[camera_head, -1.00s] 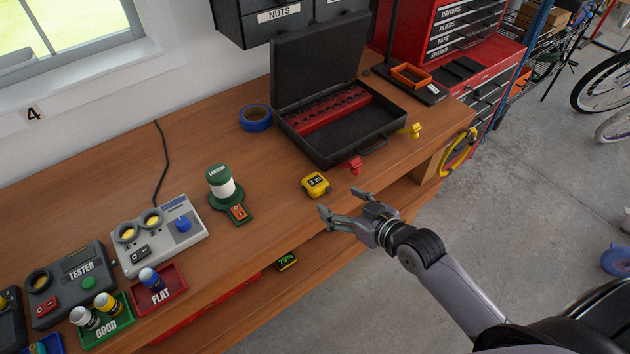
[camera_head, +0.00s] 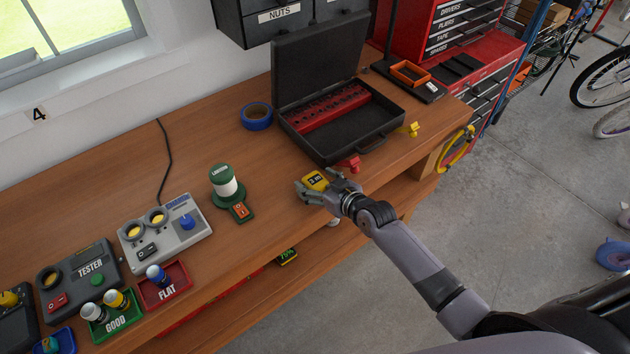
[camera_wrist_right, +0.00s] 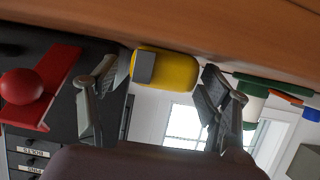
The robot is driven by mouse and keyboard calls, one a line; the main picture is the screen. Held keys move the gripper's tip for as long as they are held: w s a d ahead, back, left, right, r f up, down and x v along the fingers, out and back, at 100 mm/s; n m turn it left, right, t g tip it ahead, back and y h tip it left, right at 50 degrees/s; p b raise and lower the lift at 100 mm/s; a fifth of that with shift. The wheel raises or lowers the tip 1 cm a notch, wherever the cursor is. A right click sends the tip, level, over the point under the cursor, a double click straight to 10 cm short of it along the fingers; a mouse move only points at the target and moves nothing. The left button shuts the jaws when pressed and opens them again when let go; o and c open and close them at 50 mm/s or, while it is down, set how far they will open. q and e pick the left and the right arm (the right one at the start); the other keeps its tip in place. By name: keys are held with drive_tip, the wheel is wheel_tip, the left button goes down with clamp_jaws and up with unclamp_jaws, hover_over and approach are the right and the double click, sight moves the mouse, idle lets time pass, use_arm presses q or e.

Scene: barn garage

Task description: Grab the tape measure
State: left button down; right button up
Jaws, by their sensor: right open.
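The yellow tape measure (camera_head: 316,181) with a dark "3 m" label sits on the wooden workbench (camera_head: 270,210) near its front edge. My right gripper (camera_head: 309,187) is at the tape measure, with its fingers open on either side of it. In the right wrist view the yellow tape measure (camera_wrist_right: 168,70) lies between the two spread fingertips of the gripper (camera_wrist_right: 165,90), with visible gaps beside it. I cannot tell whether any finger touches it. My left gripper is not in view.
An open black toolbox (camera_head: 345,125) stands behind, with a red clamp (camera_head: 349,163) close to the gripper. A blue tape roll (camera_head: 257,116) and a green-and-white lantern (camera_head: 224,184) are to the left. Testers and trays fill the bench's left end.

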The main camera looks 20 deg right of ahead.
drive_tip(key=shift+s, duration=0.1)
drive_tip(key=shift+c, duration=0.2)
drive_tip(key=shift+c, duration=0.7)
drive_tip(key=c, duration=1.2)
drive_tip(key=shift+r, duration=0.15)
